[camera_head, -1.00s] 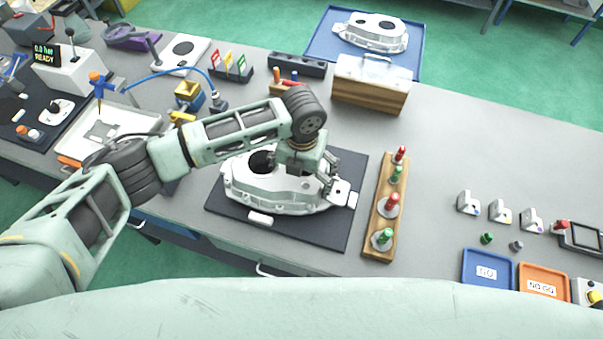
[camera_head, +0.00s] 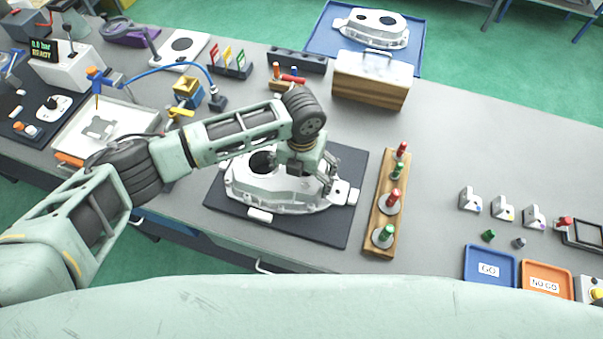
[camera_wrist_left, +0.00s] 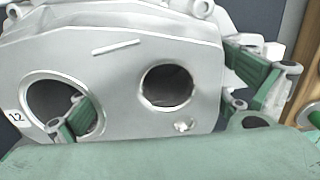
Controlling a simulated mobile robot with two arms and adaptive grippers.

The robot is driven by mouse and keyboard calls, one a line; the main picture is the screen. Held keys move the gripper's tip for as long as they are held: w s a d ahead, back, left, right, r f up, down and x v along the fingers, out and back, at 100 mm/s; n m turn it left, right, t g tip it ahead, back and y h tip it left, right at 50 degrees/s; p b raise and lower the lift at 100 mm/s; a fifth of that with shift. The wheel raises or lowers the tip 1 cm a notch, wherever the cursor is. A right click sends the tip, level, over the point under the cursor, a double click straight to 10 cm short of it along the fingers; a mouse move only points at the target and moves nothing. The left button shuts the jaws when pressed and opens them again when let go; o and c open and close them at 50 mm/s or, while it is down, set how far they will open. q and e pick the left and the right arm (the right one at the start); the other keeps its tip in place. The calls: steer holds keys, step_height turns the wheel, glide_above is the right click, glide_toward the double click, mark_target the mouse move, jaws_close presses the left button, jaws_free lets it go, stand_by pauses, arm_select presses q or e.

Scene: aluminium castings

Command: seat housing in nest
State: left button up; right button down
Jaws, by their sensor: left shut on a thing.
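The silver-white housing (camera_head: 278,194) is over the dark base plate (camera_head: 335,228) in the middle of the bench. White blocks (camera_head: 260,215) show at its front and right; I take these as parts of the nest. My left gripper (camera_head: 314,174) is shut on the housing from above. In the left wrist view, the housing (camera_wrist_left: 125,90) fills the middle. One finger of the gripper (camera_wrist_left: 158,108) reaches into the large left bore, the other lies outside the right edge. The housing's underside is hidden, so I cannot tell whether it touches the nest. My right gripper is not in view.
A wooden rack (camera_head: 382,230) with red and green plug gauges stands close right of the plate. A wood-sided box (camera_head: 371,85) is behind. Another housing (camera_head: 372,27) lies on a blue tray (camera_head: 322,42) at the back.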

arm_select(q)
steer(key=o, duration=1.7)
steer(key=shift+s+f, duration=0.15)
step_height(320, 180, up, 12)
steer(key=shift+d+r, duration=0.1)
steer(key=shift+r, duration=0.1)
